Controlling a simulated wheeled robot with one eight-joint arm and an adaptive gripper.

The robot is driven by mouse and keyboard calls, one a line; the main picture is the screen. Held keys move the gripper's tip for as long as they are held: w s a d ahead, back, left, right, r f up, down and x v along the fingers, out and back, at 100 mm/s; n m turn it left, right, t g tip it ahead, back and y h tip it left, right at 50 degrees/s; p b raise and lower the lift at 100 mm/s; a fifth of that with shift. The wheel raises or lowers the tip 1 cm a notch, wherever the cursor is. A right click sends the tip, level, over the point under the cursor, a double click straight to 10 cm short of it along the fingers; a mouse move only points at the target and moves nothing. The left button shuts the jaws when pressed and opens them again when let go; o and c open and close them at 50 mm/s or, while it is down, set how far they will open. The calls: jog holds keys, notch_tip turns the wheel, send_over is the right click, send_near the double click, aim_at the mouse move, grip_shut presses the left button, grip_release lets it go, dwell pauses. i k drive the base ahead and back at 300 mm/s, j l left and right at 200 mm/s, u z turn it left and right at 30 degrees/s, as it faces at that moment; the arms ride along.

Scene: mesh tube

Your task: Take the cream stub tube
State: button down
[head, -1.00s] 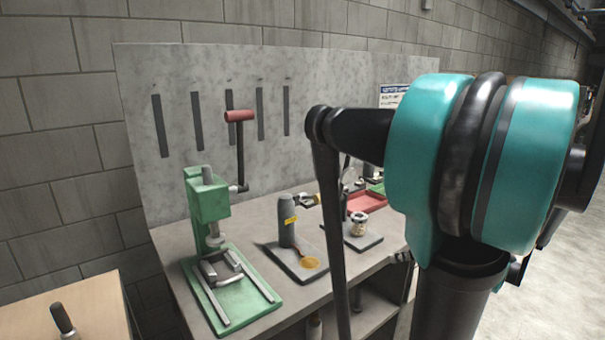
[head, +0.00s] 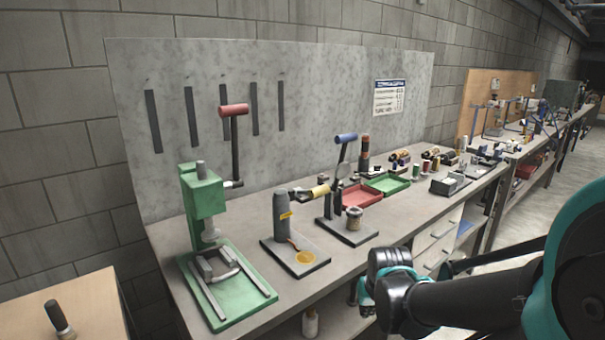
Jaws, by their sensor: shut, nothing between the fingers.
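No tube in the head view is clearly the cream stub tube. A short, pale tan mesh-like cylinder (head: 354,217) stands upright on a dark base plate of a small bench tool; it may be the cream one. A yellowish cylinder (head: 320,191) sits on a grey clamp to its left. My arm reaches in from the right, and its black and teal wrist joint (head: 388,272) is in front of the bench, well apart from both. My gripper's fingers are not visible, and nothing held shows.
A green press (head: 205,215) stands at the bench's left. Red (head: 362,196) and green (head: 389,184) trays, spools and small parts fill the back right. The bench's front strip is mostly bare.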

aim_at(353, 225)
jog(key=k+l+z, duration=0.1)
jog(key=z, duration=0.25)
jog(key=k+l+z, duration=0.15)
jog(key=z, duration=0.2)
jog(key=k+l+z, duration=0.15)
jog(key=z, duration=0.2)
